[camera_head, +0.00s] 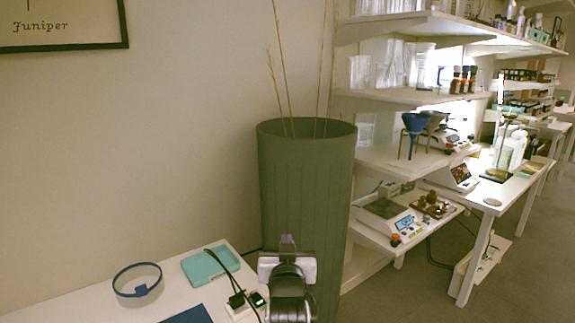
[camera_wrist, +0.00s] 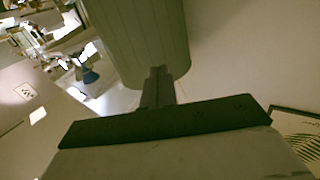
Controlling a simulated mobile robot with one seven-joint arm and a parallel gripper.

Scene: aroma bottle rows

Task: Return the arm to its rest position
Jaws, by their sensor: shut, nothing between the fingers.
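My gripper (camera_head: 287,243) shows at the bottom middle of the head view, in front of the tall green ribbed planter (camera_head: 306,180). Its fingers are together with nothing between them. In the wrist view the shut fingers (camera_wrist: 158,72) point toward the planter (camera_wrist: 137,35), which fills the top middle. I cannot tell how far the fingertips are from the planter's wall. My arm is folded close in, below the fingers.
A white table (camera_head: 75,305) at the lower left holds a blue ring (camera_head: 137,293), a teal tray (camera_head: 210,266) and a black plug with cables (camera_head: 236,299). White shelves (camera_head: 400,96) with glassware and bottles stand right of the planter. Open floor (camera_head: 520,280) lies at the far right.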

